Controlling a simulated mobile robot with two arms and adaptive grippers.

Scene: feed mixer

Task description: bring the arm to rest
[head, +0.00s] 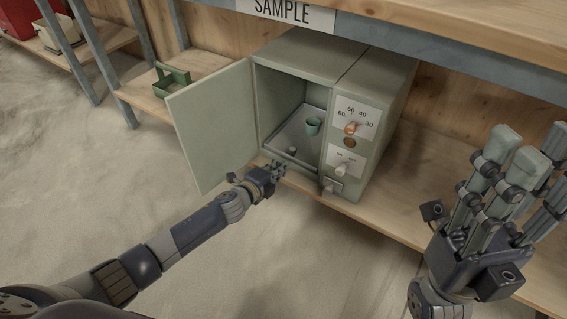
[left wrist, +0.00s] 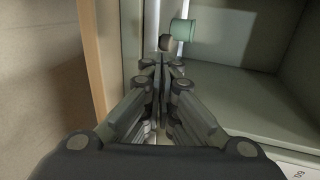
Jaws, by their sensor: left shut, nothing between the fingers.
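My left arm reaches in from the lower left in the head view. Its gripper (head: 268,174) is at the lower front edge of a grey-green cabinet (head: 305,55), by the open doorway. In the left wrist view the fingers of this gripper (left wrist: 161,70) are together with nothing between them, pointing into the cabinet. My right gripper (head: 500,170) stands raised at the right of the head view, fingers pointing up and spread apart, with nothing seen between them.
The cabinet door (head: 215,125) is swung open to the left. A green carrier (head: 172,80) is on the shelf. Floor at left is clear.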

